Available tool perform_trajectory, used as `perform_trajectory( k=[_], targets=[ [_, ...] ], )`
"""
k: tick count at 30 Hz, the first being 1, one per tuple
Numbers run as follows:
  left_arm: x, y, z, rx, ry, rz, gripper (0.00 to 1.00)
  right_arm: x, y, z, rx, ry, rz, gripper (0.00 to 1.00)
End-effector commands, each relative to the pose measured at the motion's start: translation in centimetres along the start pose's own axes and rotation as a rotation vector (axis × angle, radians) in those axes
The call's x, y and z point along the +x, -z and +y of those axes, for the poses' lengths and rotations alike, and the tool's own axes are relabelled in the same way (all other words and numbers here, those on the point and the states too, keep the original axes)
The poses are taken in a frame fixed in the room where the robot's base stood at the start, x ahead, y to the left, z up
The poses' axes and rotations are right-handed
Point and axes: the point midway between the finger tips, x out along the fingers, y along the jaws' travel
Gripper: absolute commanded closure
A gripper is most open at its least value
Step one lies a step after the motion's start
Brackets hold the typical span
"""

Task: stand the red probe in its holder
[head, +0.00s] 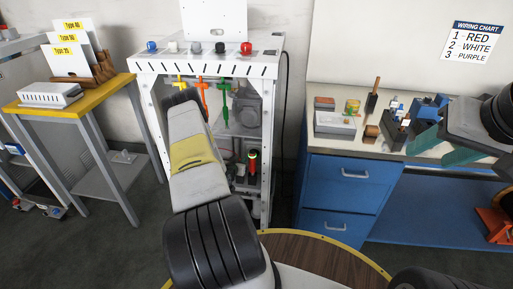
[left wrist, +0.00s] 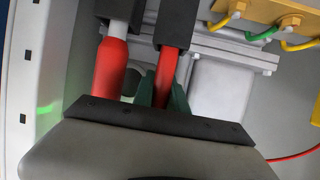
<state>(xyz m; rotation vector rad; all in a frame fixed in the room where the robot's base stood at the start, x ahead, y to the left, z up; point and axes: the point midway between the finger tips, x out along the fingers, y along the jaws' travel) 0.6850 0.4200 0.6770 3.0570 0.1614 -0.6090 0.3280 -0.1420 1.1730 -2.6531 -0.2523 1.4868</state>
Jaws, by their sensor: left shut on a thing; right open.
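In the left wrist view my left gripper (left wrist: 165,92) has its green fingers shut on a slim red probe (left wrist: 172,62). The probe's far end runs up to a black block (left wrist: 176,20); I cannot tell whether it is inside or only behind it. A thicker red piece with a pale shaft (left wrist: 109,70) is just left of it, beside a second dark block. In the head view my left arm hides most of this; the left gripper itself is not clear there. My right gripper (head: 418,132) is open over the blue cabinet's worktop, at the right.
The white frame (head: 210,62) has colored knobs on top and hanging yellow, orange and green pieces. In the left wrist view, yellow and green cables (left wrist: 262,32) lie at upper right. A blue cabinet (head: 345,190) stands right and a yellow-topped table (head: 85,95) left.

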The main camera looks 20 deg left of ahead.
Motion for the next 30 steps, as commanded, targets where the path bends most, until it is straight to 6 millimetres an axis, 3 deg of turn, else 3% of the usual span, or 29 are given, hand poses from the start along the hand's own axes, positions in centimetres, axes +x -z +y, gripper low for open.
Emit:
perform_trajectory(
  k=[8,9,12,23,30],
  targets=[
    [0.1,-0.2,0.0,0.0,0.0,0.0,1.0,0.0,0.0,0.0,0.0,0.0,0.0,0.48],
    [0.1,-0.3,0.0,0.0,0.0,0.0,0.79,0.0,0.0,0.0,0.0,0.0,0.0,0.48],
    [0.1,-0.2,0.0,0.0,0.0,0.0,0.61,0.0,0.0,0.0,0.0,0.0,0.0,0.48],
    [0.0,0.1,0.0,0.0,0.0,0.0,0.61,0.0,0.0,0.0,0.0,0.0,0.0,0.48],
    [-3.7,0.0,0.0,0.0,0.0,-0.003,0.61,0.0,0.0,0.0,0.0,0.0,0.0,0.48]
  ],
)
